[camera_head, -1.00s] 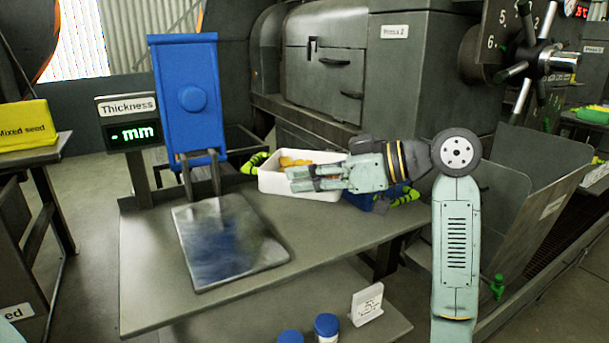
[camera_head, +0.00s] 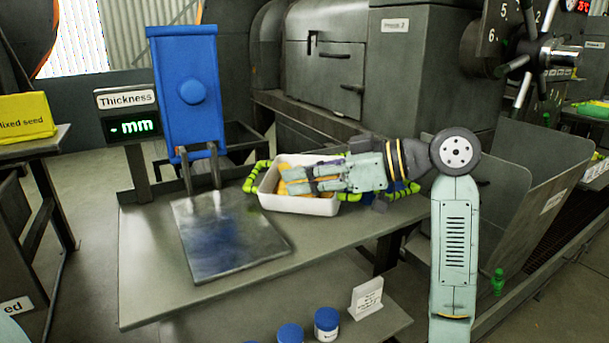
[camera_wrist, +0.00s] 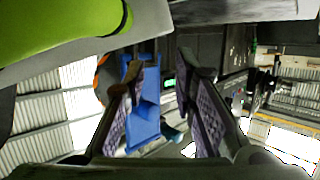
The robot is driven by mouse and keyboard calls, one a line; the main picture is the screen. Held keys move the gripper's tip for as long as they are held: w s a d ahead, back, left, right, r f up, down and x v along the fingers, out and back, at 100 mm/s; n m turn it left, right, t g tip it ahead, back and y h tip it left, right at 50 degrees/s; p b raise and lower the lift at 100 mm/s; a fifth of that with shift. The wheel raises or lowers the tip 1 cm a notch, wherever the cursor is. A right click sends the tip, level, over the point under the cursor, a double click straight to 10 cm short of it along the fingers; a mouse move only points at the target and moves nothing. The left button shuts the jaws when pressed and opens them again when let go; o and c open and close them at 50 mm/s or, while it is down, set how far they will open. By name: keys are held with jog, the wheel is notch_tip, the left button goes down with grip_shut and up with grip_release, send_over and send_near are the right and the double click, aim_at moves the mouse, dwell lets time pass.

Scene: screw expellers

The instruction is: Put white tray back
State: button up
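The white tray (camera_head: 300,206) sits near the back edge of the grey table in the head view, with yellow-orange pieces (camera_head: 290,172) in it. My gripper (camera_head: 290,184) reaches in from the right and overlaps the tray's opening. Whether it touches the tray cannot be told. In the wrist view my gripper's two fingers (camera_wrist: 160,95) stand apart, with no object clearly held between them. A bright green tube (camera_wrist: 70,20) and a pale grey edge fill the upper left there. Green bent tubes (camera_head: 250,180) also show beside the tray in the head view.
A flat metal plate (camera_head: 228,240) lies on the table (camera_head: 150,290) below the blue thickness gauge (camera_head: 185,90). Its display (camera_head: 130,125) stands to the left. Blue-lidded jars (camera_head: 326,322) and a small sign (camera_head: 367,298) are on a lower shelf. The table's front left is clear.

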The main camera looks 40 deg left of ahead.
jog(key=shift+r, duration=0.4)
jog(key=b+v, duration=0.1)
jog(key=v, duration=1.1)
jog(key=shift+r, duration=0.25)
